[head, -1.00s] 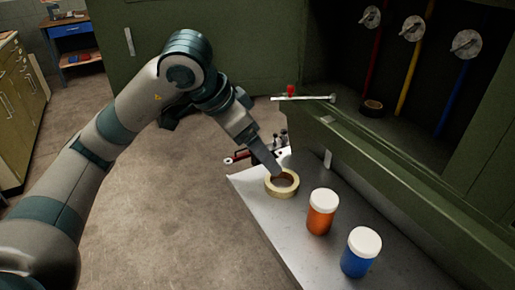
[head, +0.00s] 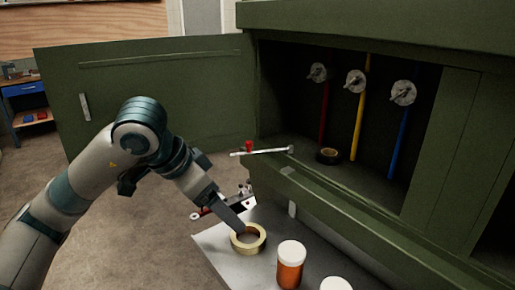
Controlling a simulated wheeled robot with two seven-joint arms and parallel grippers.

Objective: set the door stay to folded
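The door stay (head: 268,152) looks like a thin silver bar with a red knob (head: 249,146) near its left end. Its right end is at the lower left of the cabinet opening, and the bar sticks out leftward in front of the open green door (head: 150,90). Whether its left end touches the door cannot be told. My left gripper (head: 240,228) is below the stay, apart from it, with its tip at the tan tape roll (head: 262,243) on the grey shelf. Only one flat finger shows clearly, so its opening cannot be told. My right gripper is out of view.
The grey shelf (head: 215,245) also holds an orange jar (head: 290,268) and a white-lidded jar (head: 336,284) cut by the lower edge. Small tools (head: 205,213) lie at its far end. Inside the cabinet are red, yellow and blue pipes with round valves and a dark roll (head: 328,156).

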